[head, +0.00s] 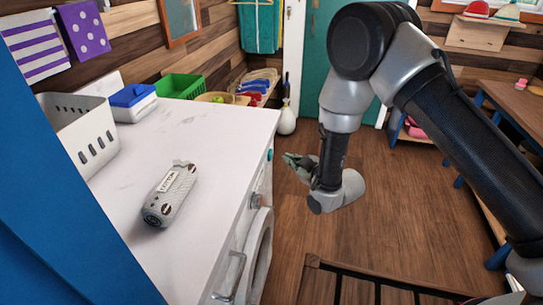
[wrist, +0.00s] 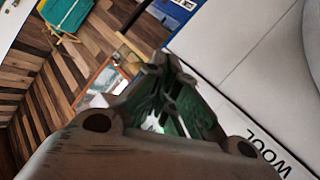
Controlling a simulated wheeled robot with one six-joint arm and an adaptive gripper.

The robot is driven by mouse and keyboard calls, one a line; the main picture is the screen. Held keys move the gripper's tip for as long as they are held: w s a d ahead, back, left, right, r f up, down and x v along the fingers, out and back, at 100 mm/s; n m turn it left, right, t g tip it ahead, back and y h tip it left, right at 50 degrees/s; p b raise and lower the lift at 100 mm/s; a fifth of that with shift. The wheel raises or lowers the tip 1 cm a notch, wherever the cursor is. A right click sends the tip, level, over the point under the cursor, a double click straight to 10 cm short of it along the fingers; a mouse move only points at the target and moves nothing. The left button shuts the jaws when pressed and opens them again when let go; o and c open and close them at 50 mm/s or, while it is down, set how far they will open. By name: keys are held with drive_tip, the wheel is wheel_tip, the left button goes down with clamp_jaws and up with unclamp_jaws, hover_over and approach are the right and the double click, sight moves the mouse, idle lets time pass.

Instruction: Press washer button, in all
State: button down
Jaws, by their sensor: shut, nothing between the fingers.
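The washer (head: 260,245) is a white front-loader under the white counter, seen at a steep angle in the head view. Its round door is partly in view. A small teal button (head: 270,155) sits high on its front, near the counter's far corner. A grey knob (head: 256,200) is nearer to me. My gripper (head: 288,160) is shut and empty, to the right of the teal button, its tips pointing left at the washer front with a small gap in the picture. In the wrist view my fingers (wrist: 165,95) are beside a pale panel (wrist: 255,60) marked "WOOL"; no button shows there.
A dark wooden rail (head: 375,285) stands at the front. The floor right of the washer is open.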

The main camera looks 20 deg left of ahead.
drive_tip(key=d, duration=0.2)
drive_tip(key=shift+d, duration=0.3)
idle(0.5)
